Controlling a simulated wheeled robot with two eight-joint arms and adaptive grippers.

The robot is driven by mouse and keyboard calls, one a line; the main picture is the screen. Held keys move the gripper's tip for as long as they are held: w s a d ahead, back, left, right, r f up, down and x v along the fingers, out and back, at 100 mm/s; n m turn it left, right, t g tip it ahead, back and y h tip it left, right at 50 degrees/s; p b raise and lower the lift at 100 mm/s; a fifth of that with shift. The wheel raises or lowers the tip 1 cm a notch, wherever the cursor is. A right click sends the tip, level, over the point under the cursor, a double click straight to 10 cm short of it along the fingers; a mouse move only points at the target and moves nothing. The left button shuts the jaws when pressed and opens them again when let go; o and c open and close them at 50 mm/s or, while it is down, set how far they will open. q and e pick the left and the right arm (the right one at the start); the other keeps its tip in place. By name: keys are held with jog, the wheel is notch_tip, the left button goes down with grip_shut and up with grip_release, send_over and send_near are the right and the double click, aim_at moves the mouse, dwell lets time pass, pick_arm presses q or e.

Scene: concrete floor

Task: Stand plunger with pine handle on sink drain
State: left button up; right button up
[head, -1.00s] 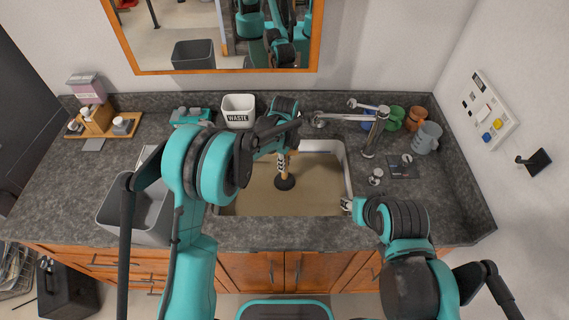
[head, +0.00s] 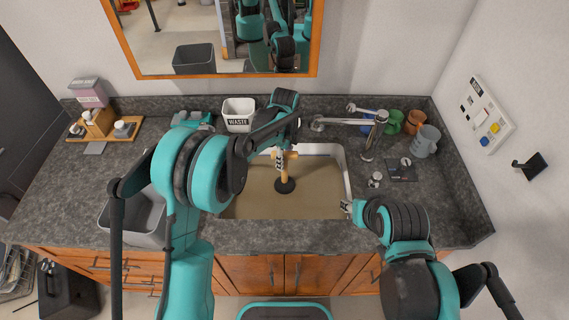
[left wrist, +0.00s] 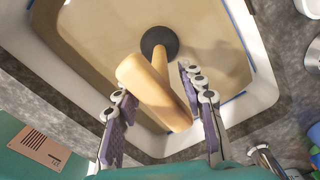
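The plunger stands in the sink (head: 318,205) with its dark cup (head: 284,186) down on the basin floor and its pine handle (head: 284,170) pointing up. In the left wrist view, the pale wooden handle (left wrist: 150,85) has a thick crosspiece at its top, and the black cup (left wrist: 159,42) lies beyond it. My left gripper (left wrist: 162,115) is open, its fingers spread on either side of the handle with gaps visible. The drain is not visible; I cannot tell if the cup covers it. My right gripper (head: 346,206) is by the sink's right front edge, its fingers too small to read.
A faucet (head: 372,135) stands at the sink's back right, with several cups (head: 413,122) and a grey mug (head: 427,140) beyond. A white waste bin (head: 238,112) is behind the sink. A grey bin (head: 135,220) is at the left front. The basin's right half is clear.

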pick_arm(q)
notch_tip(320, 180, up, 8)
jog(key=shift+f+p, duration=0.25)
jog(key=shift+p, duration=0.4)
jog(key=shift+a+r, duration=0.1)
jog(key=shift+r, duration=0.25)
jog(key=s+a+r+n+t, duration=0.3)
jog(key=s+a+r+n, duration=0.7)
jog(key=s+a+n, duration=0.15)
jog(key=s+a+f+n+t, duration=0.1)
jog(key=s+a+n+t, duration=0.1)
jog(key=s+n, duration=0.4)
jog(key=s+a+f+n+t, duration=0.1)
jog(key=s+a+n+t, duration=0.1)
jog(key=s+a+n, duration=0.2)
jog(key=s+n, duration=0.2)
jog(key=s, duration=0.1)
jog(key=shift+f, duration=0.35)
jog(key=shift+s, duration=0.1)
